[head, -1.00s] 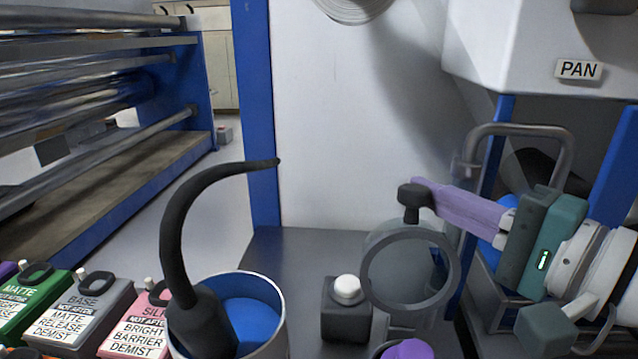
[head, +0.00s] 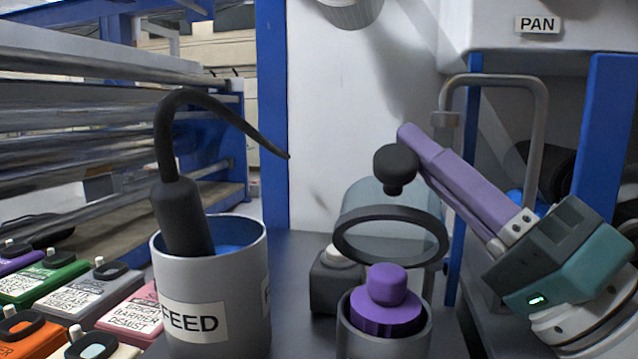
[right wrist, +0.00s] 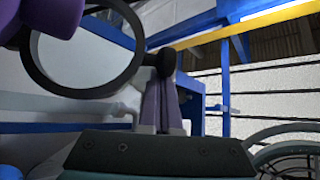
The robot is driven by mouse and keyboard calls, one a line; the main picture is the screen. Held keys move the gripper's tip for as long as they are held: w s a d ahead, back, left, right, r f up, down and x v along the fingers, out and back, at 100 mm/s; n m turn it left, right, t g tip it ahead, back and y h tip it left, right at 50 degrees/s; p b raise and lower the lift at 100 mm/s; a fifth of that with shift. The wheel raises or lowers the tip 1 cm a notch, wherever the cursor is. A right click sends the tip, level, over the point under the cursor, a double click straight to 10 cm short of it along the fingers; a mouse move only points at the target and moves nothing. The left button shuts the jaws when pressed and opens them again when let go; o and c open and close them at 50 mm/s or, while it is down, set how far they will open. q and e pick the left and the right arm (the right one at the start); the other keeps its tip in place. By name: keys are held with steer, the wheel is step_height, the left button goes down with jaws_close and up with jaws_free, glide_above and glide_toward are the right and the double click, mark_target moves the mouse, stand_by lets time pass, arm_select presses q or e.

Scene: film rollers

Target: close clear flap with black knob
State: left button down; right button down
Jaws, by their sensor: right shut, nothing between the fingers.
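The clear flap (head: 350,240) has a dark round rim and stands tilted above a grey cup (head: 385,345) with a purple plug (head: 387,298) in it. Its black knob (head: 394,165) sticks up above the rim. My right gripper (head: 408,138) has its purple fingers shut and empty, with the tips beside the knob at its upper right. I cannot tell whether they touch. In the right wrist view, the knob (right wrist: 165,62) is just beyond the fingertips (right wrist: 161,84), and the flap's rim (right wrist: 138,50) is at upper left. My left gripper is out of view.
A white FEED can (head: 210,295) holding a black curved-neck tool (head: 178,215) stands left of the cup. A bent metal handle (head: 495,80) rises behind my right gripper.

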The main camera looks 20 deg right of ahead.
mark_target(407, 178)
steer(key=n+y+b, duration=0.1)
steer(key=s+a+f+n+y+b, duration=0.1)
steer(key=n, duration=0.1)
steer(key=s+f+n+y+b, duration=0.1)
steer(key=y, duration=0.1)
steer(key=shift+s+a+f+n+b, duration=0.2)
steer(key=shift+a+f+n+b, duration=0.05)
steer(key=shift+n+b, duration=0.05)
steer(key=shift+s+a, duration=0.2)
steer(key=shift+s, duration=0.1)
steer(key=s+a+f+b, duration=0.2)
steer(key=s+f, duration=0.1)
steer(key=f, duration=0.3)
steer(key=shift+s+f, duration=0.25)
steer(key=shift+f, duration=0.15)
steer(key=shift+f, duration=0.1)
steer(key=shift+f, duration=0.1)
